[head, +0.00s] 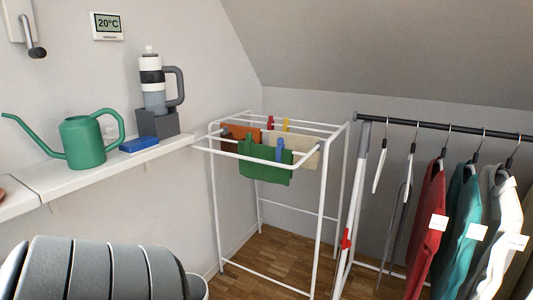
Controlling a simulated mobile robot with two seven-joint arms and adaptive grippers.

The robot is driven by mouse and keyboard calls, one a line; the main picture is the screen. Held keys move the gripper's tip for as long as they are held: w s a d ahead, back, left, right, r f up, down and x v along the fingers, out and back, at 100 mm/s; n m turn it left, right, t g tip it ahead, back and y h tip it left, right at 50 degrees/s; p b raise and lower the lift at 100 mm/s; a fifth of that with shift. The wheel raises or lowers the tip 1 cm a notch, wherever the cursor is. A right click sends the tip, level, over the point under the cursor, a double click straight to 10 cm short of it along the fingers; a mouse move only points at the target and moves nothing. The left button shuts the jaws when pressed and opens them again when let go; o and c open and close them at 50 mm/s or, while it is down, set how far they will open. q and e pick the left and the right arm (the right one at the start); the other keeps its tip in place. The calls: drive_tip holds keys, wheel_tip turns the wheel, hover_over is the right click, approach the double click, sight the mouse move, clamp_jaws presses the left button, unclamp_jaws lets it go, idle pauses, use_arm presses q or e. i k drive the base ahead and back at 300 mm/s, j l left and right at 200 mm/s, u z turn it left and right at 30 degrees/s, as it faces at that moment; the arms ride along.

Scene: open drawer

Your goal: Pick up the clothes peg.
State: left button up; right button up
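Several clothes pegs sit on the white drying rack (347,180) in the head view. A blue peg (280,149) stands upright on the front rail, over a green cloth (265,167). A yellow peg (285,123) and a red peg (270,122) are on rails farther back. Something green, perhaps another peg, is at the left part of the green cloth; it blends with the cloth. I cannot tell which peg is meant. Neither of my grippers is in view.
An orange cloth (238,131) and a pale cloth (306,152) also hang on the rack. A wall shelf (90,172) at left holds a green watering can (82,142), a blue box (139,145) and a flask (153,82). A clothes rail (440,126) with garments stands at right.

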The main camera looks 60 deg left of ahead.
sight(281, 144)
drive_tip(key=k+u, duration=0.1)
drive_tip(key=u, duration=0.7)
drive_tip(key=k+j+u, duration=0.1)
drive_tip(key=u, duration=0.25)
drive_tip(key=l+u, duration=0.7)
drive_tip(key=u, duration=0.15)
drive_tip(key=l, duration=0.2)
drive_tip(key=i+j, duration=0.25)
drive_tip(key=i, duration=0.2)
drive_tip(key=i+j, duration=0.3)
drive_tip(key=i, duration=0.15)
drive_tip(key=u, duration=0.05)
